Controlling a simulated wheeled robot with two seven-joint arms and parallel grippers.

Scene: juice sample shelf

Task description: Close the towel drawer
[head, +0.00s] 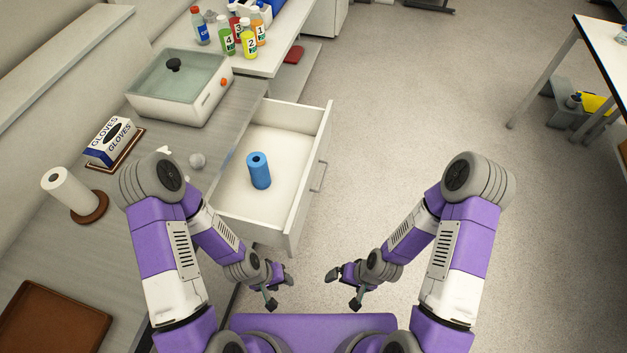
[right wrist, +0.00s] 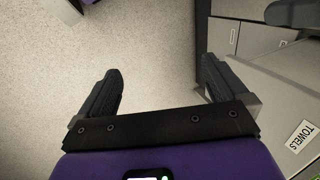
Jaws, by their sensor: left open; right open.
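The towel drawer (head: 281,200) is pulled well out from under the counter in the head view, with a bar handle (head: 318,177) on its front. A blue roll (head: 259,171) stands inside it. In the right wrist view a grey front carries a TOWELS label (right wrist: 299,136). My left gripper (head: 279,290) is open and empty, below the drawer's near corner in the picture. My right gripper (head: 345,290) is open and empty, to the right of it, apart from the drawer. Its two fingers show in the right wrist view (right wrist: 160,90) with floor between them.
The counter holds a lidded water bath (head: 180,88), a glove box (head: 110,141), a paper roll (head: 72,190) and a brown tray (head: 50,335). Several bottles (head: 228,40) stand at the back. The floor (head: 385,120) right of the drawer is clear. A white table (head: 606,50) stands far right.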

